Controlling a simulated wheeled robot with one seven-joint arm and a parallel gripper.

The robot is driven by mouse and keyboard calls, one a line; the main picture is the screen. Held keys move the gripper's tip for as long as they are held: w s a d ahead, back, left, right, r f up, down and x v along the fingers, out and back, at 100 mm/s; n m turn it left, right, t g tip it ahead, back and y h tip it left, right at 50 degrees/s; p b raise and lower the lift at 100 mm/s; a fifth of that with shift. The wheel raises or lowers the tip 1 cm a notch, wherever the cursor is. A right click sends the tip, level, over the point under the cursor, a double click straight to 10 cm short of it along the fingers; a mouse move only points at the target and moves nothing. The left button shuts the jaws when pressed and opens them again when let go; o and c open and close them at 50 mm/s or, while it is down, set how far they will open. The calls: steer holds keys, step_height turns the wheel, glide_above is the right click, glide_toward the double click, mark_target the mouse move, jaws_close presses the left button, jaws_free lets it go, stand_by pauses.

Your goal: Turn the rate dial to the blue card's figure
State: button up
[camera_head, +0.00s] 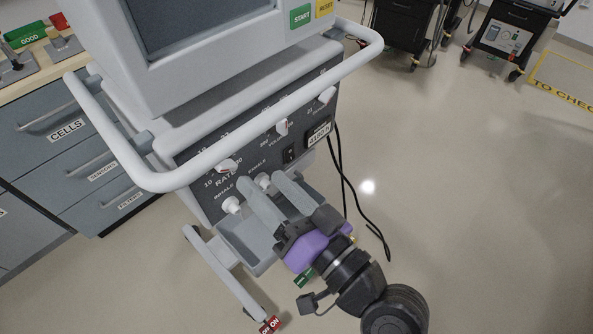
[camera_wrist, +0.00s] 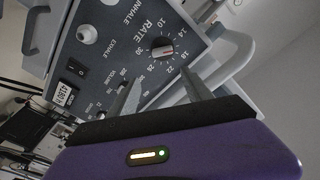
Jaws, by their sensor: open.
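The rate dial (camera_head: 227,166) is a white knob on the dark front panel of the ventilator, partly under the white rail in the head view. In the wrist view the rate dial (camera_wrist: 162,49) shows a small red mark on its lower right, with figures printed around it. I cannot tell exactly which figure the mark points at. My gripper (camera_head: 262,181) is open and empty, its grey fingers reaching toward the panel below the dial. In the wrist view my gripper (camera_wrist: 160,77) has its two fingertips apart, below the dial. No blue card shows in either view.
The white rail (camera_head: 270,115) curves across above the panel. White inhale (camera_head: 231,204) and exhale (camera_head: 263,180) ports stick out below the dial. Volume (camera_head: 282,127) and another knob (camera_head: 327,95) sit further right. Black cables (camera_head: 355,190) hang at right; the floor there is clear.

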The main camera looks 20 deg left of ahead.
mark_target(230, 168)
steer(key=shift+n+g, duration=0.4)
steer(key=shift+g, duration=0.3)
steer(key=shift+w+a+f+p, duration=0.2)
steer(key=shift+a+p, duration=0.05)
steer(key=shift+a, duration=1)
steer(key=shift+w+a+f+p, duration=0.15)
steer(key=shift+w+a+p, duration=0.1)
steer(key=shift+a, duration=1)
steer(key=shift+w+a+f+p, duration=0.2)
steer(key=shift+a, duration=1.05)
steer(key=c, duration=1.3)
jaws_close()
